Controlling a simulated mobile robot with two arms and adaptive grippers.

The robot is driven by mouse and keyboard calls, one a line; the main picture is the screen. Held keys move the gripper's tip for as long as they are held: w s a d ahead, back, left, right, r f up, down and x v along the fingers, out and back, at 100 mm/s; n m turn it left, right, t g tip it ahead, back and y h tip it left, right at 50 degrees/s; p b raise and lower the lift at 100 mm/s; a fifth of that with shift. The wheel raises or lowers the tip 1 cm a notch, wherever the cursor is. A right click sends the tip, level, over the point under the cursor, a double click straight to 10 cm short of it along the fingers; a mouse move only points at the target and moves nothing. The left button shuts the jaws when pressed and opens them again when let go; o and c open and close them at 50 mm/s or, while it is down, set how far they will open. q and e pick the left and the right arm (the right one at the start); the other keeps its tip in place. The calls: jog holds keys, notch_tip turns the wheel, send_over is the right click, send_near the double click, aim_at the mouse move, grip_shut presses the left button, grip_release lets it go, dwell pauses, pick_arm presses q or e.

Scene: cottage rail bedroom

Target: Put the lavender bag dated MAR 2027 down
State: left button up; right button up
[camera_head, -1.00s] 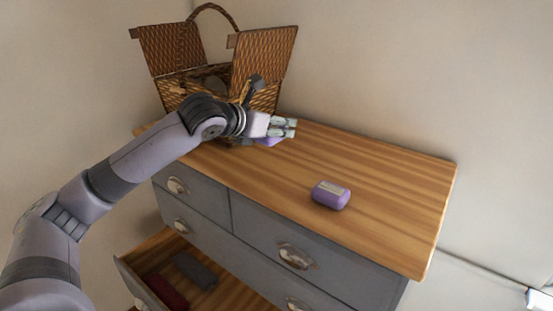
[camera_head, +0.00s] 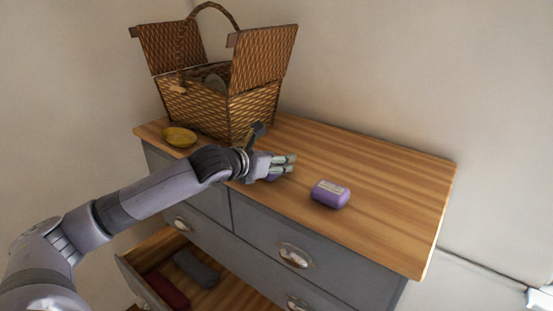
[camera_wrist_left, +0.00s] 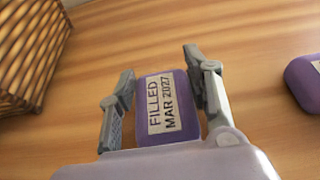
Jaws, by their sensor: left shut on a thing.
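The lavender bag dated MAR 2027 (camera_wrist_left: 168,105) is purple with a pale label reading "FILLED MAR 2027". It sits between the two fingers of my left gripper (camera_wrist_left: 162,98) in the left wrist view, over the wooden dresser top. In the head view my left gripper (camera_head: 284,165) is near the dresser's front edge and mostly hides the bag; I cannot tell whether the bag touches the wood. A second purple bag (camera_head: 330,195) with a label lies on the dresser top (camera_head: 390,190), right of the gripper; part of it shows in the left wrist view (camera_wrist_left: 306,80). My right gripper is not in view.
An open wicker basket (camera_head: 205,105) stands at the back left of the dresser. A yellow dish (camera_head: 179,137) lies in front of it. An open drawer (camera_head: 210,285) below holds a red item and a grey item. The dresser top's right side is clear.

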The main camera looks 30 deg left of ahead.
pick_arm(q)
jog(key=shift+f, duration=0.1)
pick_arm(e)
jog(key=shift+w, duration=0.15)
pick_arm(q)
jog(key=o, duration=0.9)
jog(key=shift+o, duration=0.2)
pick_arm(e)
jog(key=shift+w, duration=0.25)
